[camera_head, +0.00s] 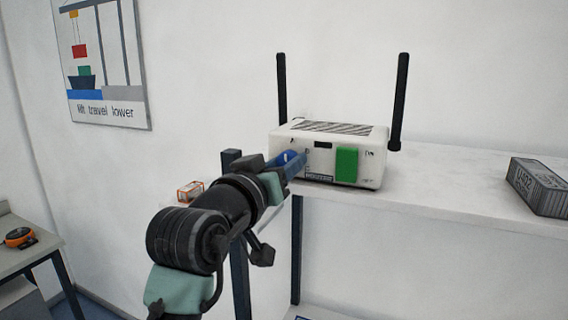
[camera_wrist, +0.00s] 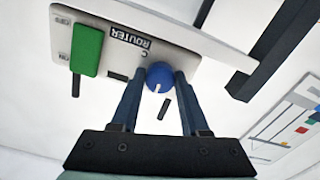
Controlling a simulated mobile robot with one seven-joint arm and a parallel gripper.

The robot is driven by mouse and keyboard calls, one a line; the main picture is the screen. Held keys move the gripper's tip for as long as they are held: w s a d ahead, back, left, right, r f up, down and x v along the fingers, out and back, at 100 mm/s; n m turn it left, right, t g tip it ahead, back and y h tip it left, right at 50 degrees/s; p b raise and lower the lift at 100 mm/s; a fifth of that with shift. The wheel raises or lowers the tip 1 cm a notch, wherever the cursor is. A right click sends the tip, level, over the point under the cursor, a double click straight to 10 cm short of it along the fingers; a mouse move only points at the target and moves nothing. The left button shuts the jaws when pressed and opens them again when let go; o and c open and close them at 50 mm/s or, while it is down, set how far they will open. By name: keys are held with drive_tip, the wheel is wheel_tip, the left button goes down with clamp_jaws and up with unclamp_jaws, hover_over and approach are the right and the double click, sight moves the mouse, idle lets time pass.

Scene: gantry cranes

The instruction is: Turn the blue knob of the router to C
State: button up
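The white router (camera_head: 320,135) sits on a white shelf. In the head view, its blue knob (camera_head: 287,156) is partly hidden by my gripper (camera_head: 294,164). In the wrist view the round blue knob (camera_wrist: 160,74) fills the gap between my fingertips (camera_wrist: 160,78), one finger on each side, and the gripper looks shut on it. A short white pointer line on the knob points down the picture. A dark letter C shows on the router (camera_wrist: 118,14) face near its label. Any other letters around the knob are hidden or unreadable.
A green block (camera_head: 346,165) is on the router's front, and two black antennas (camera_head: 399,100) rise beside it. A grey box (camera_head: 540,186) stands at the shelf's right. A small orange-and-white box (camera_head: 190,191) lies left of my arm. The shelf (camera_head: 450,190) between is clear.

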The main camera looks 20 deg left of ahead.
clamp_jaws()
drive_tip(key=shift+b, duration=0.3)
drive_tip(key=m+b, duration=1.3)
drive_tip(key=m, duration=1)
drive_tip(key=shift+m+b, duration=0.4)
drive_tip(key=o, duration=0.5)
unclamp_jaws()
